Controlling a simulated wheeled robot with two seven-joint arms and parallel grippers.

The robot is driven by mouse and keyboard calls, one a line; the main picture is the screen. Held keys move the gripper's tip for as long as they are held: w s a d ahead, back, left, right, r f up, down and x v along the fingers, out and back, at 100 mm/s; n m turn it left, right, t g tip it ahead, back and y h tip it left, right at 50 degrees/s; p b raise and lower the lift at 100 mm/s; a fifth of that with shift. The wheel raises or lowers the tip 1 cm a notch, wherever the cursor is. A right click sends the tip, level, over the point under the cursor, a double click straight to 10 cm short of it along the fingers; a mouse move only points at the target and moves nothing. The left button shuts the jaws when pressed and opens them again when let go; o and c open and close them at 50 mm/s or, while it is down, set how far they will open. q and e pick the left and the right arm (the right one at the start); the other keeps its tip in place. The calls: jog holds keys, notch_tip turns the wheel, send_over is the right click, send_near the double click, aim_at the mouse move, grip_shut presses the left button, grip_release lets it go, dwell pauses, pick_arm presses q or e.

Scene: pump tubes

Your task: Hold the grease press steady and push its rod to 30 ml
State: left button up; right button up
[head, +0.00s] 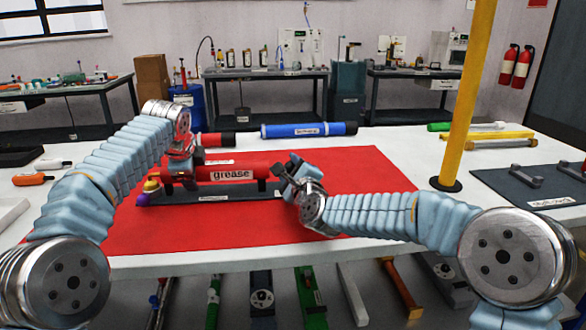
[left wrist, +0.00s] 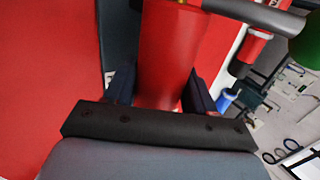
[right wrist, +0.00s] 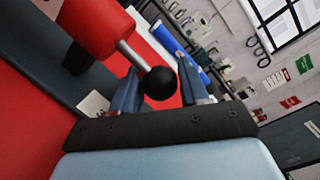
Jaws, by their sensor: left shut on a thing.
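The red grease press (head: 232,174), with a white "grease" label, lies level on a dark holder (head: 240,190) on the red mat. My left gripper (head: 183,170) is shut around its red barrel toward the left end; the barrel (left wrist: 165,60) shows between the fingers in the left wrist view. My right gripper (head: 286,172) is at the press's right end. In the right wrist view, the silver rod (right wrist: 130,52) sticks out of the barrel and ends in a black ball knob (right wrist: 160,83). The knob is between the open fingers; I cannot tell whether they touch it. No volume scale is readable.
Behind the press lie another red tube (head: 216,139) and a blue tube (head: 309,130). A yellow post (head: 470,90) stands at the right, beside a dark mat (head: 500,182) with grey handles. The red mat (head: 240,232) is bare in front of the press.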

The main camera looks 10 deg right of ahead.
jog(key=shift+o, duration=1.2)
jog(key=s, duration=0.4)
jog(key=s+d, duration=0.1)
jog(key=s, duration=0.3)
jog(key=s+d, duration=0.1)
jog(key=s, duration=0.2)
jog(key=shift+s, duration=0.4)
pick_arm(q)
jog(key=o, duration=1.3)
jog(key=shift+r, duration=0.1)
